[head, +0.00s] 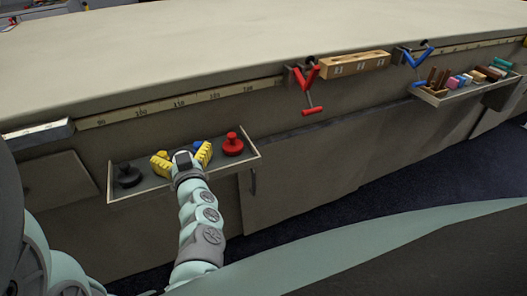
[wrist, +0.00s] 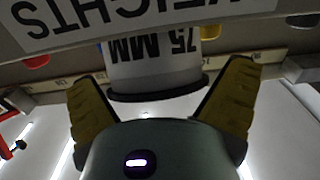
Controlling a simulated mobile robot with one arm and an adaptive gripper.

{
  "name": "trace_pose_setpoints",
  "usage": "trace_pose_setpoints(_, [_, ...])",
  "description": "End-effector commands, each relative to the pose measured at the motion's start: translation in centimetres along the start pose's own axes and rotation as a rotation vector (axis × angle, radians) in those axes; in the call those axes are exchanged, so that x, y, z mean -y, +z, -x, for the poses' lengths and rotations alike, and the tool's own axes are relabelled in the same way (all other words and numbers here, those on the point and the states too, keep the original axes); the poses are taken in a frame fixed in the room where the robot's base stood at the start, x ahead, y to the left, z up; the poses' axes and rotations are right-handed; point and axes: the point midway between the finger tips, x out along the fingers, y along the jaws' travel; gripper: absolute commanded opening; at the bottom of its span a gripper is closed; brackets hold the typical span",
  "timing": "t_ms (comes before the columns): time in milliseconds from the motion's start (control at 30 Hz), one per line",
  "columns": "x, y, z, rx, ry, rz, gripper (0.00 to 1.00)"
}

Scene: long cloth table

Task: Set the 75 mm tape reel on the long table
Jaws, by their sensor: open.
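The 75 mm tape reel (wrist: 150,75) is a pale cylinder with a dark flange and "75 MM" lettering, upside down in the wrist view. It stands between the two yellow fingers of my gripper (wrist: 160,88). The fingers are spread, with gaps at both sides of the reel. In the head view my gripper (head: 182,157) is over the shallow front tray (head: 255,153), and it hides the reel there. The long table (head: 250,40) has a pale, bare top above and behind the tray.
In the tray, a black knobbed weight (head: 128,175) is at left and a red one (head: 233,144) at right. Red (head: 307,85) and blue (head: 413,62) clamps, a wooden block (head: 355,64) and another filled tray (head: 436,99) line the table's front edge.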

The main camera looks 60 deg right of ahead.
Motion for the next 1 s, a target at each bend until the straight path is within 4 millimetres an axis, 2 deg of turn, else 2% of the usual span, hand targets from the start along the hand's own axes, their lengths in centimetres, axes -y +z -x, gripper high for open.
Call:
trace_pose_setpoints(133, [0.0, -0.5, 0.0, 0.000, 0.000, 0.000, 1.00])
trace_pose_setpoints(267, [0.0, -0.2, 1.2, 0.002, 0.001, 0.000, 1.00])
trace_pose_setpoints(700, [-0.2, -0.2, 9.1, 0.005, 0.006, 0.000, 1.00])
trace_pose_setpoints(833, [-0.1, -0.3, 10.8, 0.003, 0.005, -0.001, 1.00])
trace_pose_setpoints(1000, [-0.1, -0.3, 11.9, 0.001, 0.005, 0.001, 1.00])
